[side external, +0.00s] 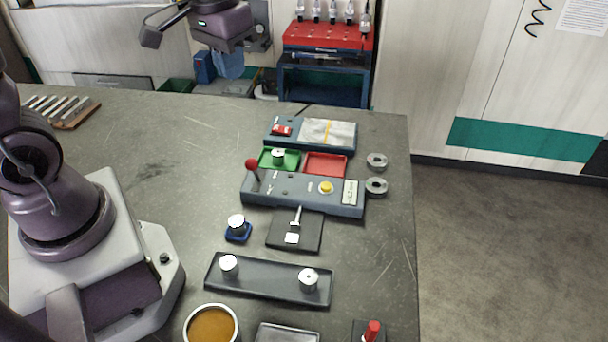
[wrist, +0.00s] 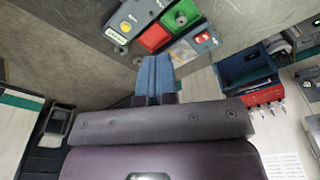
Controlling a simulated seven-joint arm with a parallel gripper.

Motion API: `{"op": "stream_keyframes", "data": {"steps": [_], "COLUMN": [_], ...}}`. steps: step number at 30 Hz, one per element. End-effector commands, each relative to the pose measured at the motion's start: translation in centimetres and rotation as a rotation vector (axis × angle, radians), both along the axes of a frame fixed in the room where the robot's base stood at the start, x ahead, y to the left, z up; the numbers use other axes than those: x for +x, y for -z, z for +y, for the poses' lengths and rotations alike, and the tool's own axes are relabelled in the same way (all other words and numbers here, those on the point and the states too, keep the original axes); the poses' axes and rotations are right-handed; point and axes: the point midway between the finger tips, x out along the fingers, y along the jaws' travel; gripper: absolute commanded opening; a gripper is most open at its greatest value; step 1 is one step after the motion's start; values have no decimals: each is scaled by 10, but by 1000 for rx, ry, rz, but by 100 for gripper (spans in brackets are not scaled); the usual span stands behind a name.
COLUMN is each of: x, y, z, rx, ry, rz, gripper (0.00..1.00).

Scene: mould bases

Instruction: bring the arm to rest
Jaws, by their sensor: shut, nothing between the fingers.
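My gripper (side external: 229,70) is raised beyond the far edge of the grey table (side external: 160,165), at the top of the side external view. Its blue fingers are together and empty; the wrist view also shows the closed fingers (wrist: 154,66). Two metal cylinders (side external: 228,265) (side external: 308,279) stand on a long dark tray (side external: 268,282). One metal cylinder (side external: 236,223) stands on a small blue base (side external: 238,236). Another (side external: 278,155) stands in the green tray (side external: 292,164). All are well apart from my gripper.
A control box (side external: 300,193) with a red-knobbed lever stands before the green and red trays (side external: 326,164). A bowl of amber contents (side external: 211,325) is at the front edge. A blue rack with a red top (side external: 325,80) stands behind the table. The table's left middle is clear.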

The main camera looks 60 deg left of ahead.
Motion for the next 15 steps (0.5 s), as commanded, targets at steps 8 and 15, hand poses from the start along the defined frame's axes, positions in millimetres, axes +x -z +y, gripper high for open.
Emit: {"op": "stream_keyframes", "data": {"steps": [8,15], "x": [-76,-100], "y": [-37,-59], "z": [-36,-49], "rx": [36,51], "ry": [145,200], "rz": [-190,-343], "gripper": [0,0]}}
